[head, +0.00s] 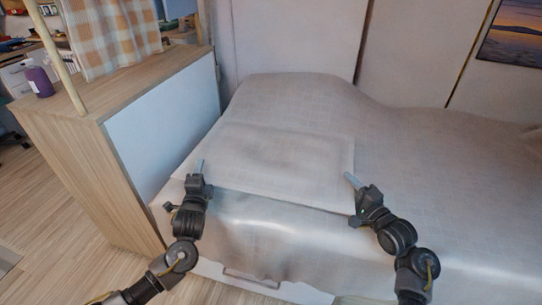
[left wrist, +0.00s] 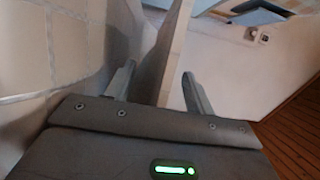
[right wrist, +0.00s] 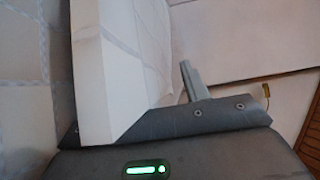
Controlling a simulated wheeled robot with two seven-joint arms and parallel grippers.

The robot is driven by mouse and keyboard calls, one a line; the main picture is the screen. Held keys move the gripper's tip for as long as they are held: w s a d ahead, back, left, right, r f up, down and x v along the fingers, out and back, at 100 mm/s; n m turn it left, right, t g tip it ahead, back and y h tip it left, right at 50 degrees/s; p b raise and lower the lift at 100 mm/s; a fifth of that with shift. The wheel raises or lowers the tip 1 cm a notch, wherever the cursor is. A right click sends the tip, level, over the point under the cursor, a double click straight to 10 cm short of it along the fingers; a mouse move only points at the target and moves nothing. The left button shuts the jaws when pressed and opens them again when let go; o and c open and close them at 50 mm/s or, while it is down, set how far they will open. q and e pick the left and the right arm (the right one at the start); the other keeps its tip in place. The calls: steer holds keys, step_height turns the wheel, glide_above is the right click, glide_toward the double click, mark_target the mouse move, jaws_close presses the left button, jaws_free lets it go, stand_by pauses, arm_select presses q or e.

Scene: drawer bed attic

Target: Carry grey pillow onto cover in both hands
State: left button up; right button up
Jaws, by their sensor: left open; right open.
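The grey pillow (head: 275,158) lies flat on the grey cover (head: 420,160) of the bed, near the bed's front left. My left gripper (head: 200,165) is at the pillow's left end. In the left wrist view, the pillow's edge (left wrist: 170,50) stands between the two open fingers, with gaps beside it. My right gripper (head: 350,180) is at the pillow's right end, open. In the right wrist view, the pillow's pale edge (right wrist: 102,75) reaches down to the gripper body. One finger shows right of it, apart from it; the other finger is hidden.
A wooden cabinet (head: 75,130) with a white side panel (head: 165,115) stands left of the bed. A purple bottle (head: 39,82) and a checked cloth (head: 115,35) are on it. The cover's right part is clear. A wall (head: 300,35) closes the back.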

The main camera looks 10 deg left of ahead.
arm_select(q)
steer(key=c, duration=0.8)
arm_select(e)
steer(key=c, duration=0.8)
arm_select(q)
jaws_close()
arm_select(e)
jaws_close()
arm_select(q)
steer(key=shift+r, duration=0.15)
arm_select(e)
steer(key=shift+r, duration=0.1)
